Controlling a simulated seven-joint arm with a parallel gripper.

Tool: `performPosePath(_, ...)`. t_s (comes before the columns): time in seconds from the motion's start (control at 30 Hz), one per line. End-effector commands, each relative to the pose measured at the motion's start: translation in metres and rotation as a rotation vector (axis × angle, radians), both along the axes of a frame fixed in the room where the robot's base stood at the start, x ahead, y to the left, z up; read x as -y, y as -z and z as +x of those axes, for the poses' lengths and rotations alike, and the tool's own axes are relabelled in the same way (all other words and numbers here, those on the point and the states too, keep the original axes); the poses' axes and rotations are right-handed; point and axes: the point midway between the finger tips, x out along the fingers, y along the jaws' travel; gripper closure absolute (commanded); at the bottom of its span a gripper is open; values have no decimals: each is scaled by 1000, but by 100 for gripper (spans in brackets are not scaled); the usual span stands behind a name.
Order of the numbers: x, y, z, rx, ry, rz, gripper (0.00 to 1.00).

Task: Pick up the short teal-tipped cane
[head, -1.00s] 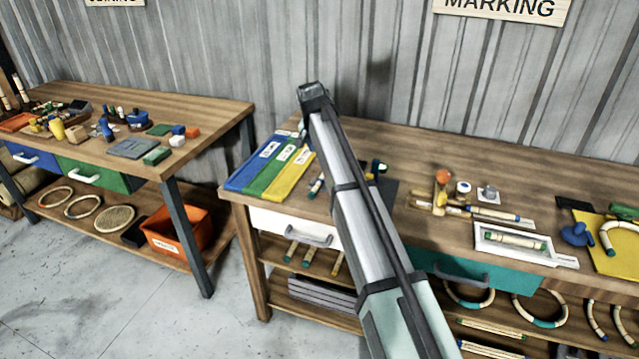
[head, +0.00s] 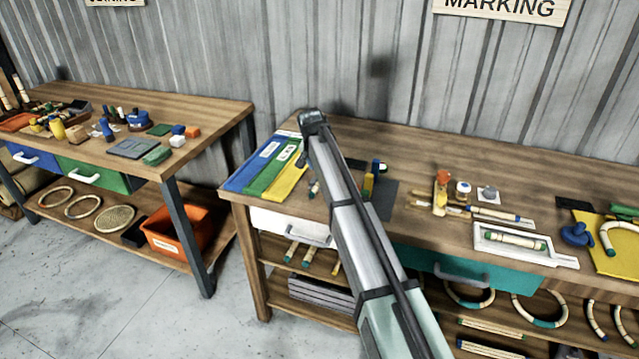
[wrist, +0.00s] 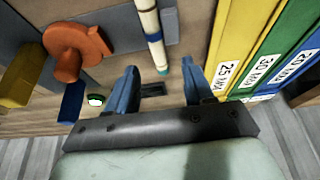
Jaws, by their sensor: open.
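My gripper (wrist: 160,76) is open, with one blue finger on each side of the cane's tip line. I cannot tell how far above the cane the fingers are. In the head view a piece of a cane (head: 314,188) shows at the left edge of my arm, which hides the rest of it and my fingers.
Yellow, green and blue labelled strips (head: 268,165) lie close beside the cane, on the right in the wrist view. An orange object (wrist: 75,50) and a yellow block (wrist: 20,78) stand on the other side. A white tray (head: 480,244) holds another cane further right.

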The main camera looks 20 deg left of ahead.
Motion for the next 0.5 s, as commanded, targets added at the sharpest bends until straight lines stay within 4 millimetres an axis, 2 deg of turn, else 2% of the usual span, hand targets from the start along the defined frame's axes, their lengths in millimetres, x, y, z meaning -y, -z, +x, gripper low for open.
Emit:
performPosePath(0.3,1,33,19,-1,-1,0,48)
performPosePath(0.5,2,42,22,0,0,1,48)
